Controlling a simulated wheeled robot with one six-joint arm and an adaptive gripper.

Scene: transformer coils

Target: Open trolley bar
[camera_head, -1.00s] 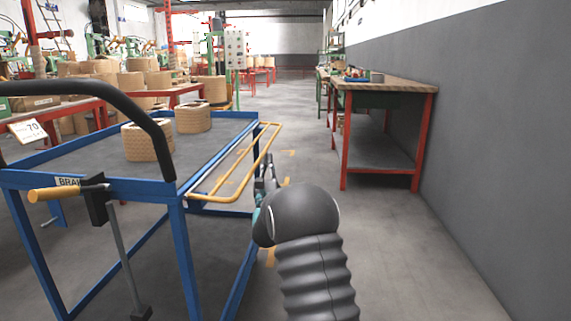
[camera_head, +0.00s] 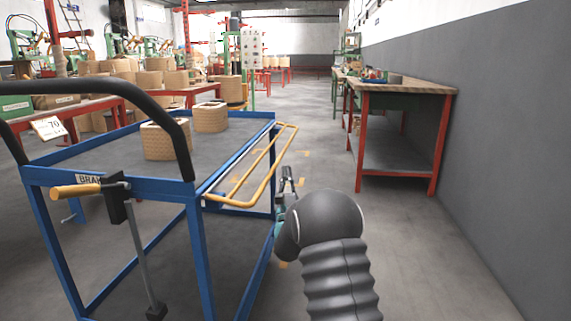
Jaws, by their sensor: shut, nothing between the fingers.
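The blue trolley (camera_head: 203,219) stands at the left with a grey top. Its yellow bar (camera_head: 268,182) is a long loop on the trolley's right side, sticking out to the right roughly level with the top. My gripper (camera_head: 287,180) is just right of the bar's near part and looks lower than it. The fingers are small and partly hidden behind my dark wrist. They are shut with nothing between them. I see a gap between gripper and bar in the picture, but cannot judge the depth.
Two tan coils (camera_head: 167,140) sit on the trolley top. A brake lever with an orange grip (camera_head: 76,191) and a black push handle (camera_head: 150,105) are at its near end. A red-legged workbench (camera_head: 398,170) stands right along the grey wall. The aisle floor between is clear.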

